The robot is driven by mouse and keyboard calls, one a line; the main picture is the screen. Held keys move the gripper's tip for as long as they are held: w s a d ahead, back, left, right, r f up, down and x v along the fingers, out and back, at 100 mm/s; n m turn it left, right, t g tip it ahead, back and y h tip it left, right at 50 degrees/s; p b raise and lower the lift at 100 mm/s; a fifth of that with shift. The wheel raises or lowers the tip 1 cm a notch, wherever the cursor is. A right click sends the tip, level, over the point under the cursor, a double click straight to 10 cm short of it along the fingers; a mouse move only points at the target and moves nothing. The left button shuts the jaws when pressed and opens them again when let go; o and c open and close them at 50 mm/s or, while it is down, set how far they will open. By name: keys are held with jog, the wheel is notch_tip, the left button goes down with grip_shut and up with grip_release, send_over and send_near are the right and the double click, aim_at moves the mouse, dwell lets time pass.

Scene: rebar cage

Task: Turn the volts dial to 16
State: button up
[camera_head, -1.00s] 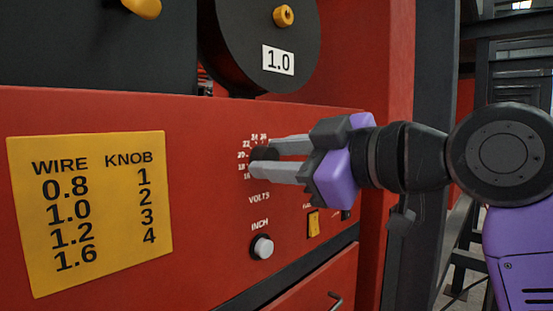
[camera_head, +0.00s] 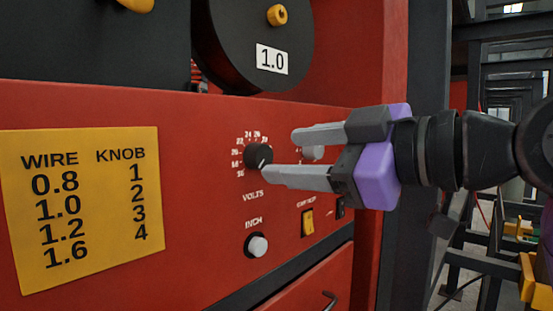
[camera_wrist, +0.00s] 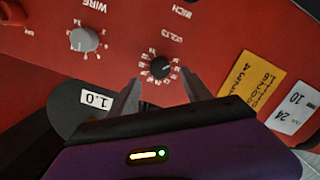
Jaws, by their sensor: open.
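The volts dial (camera_head: 258,157) is a small black round knob on the red panel, ringed by white numbers, with the word VOLTS below it. A pale mark shows on its lower part, but I cannot read exactly which number it points to. In the wrist view the dial (camera_wrist: 160,68) lies ahead of and between the fingertips. My gripper (camera_head: 277,153) is open and empty, to the right of the dial in the head view. Its lower fingertip overlaps the dial's edge in the picture; contact cannot be told.
A grey wire knob (camera_wrist: 84,39) sits on the same panel, partly hidden behind my fingers in the head view. Below are a white inch button (camera_head: 257,245) and a yellow switch (camera_head: 308,222). A yellow wire chart (camera_head: 80,208) is at left. A black spool (camera_head: 252,45) juts out above.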

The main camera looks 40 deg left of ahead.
jog(key=d, duration=0.3)
jog(key=shift+s+r, duration=0.15)
dwell(0.4)
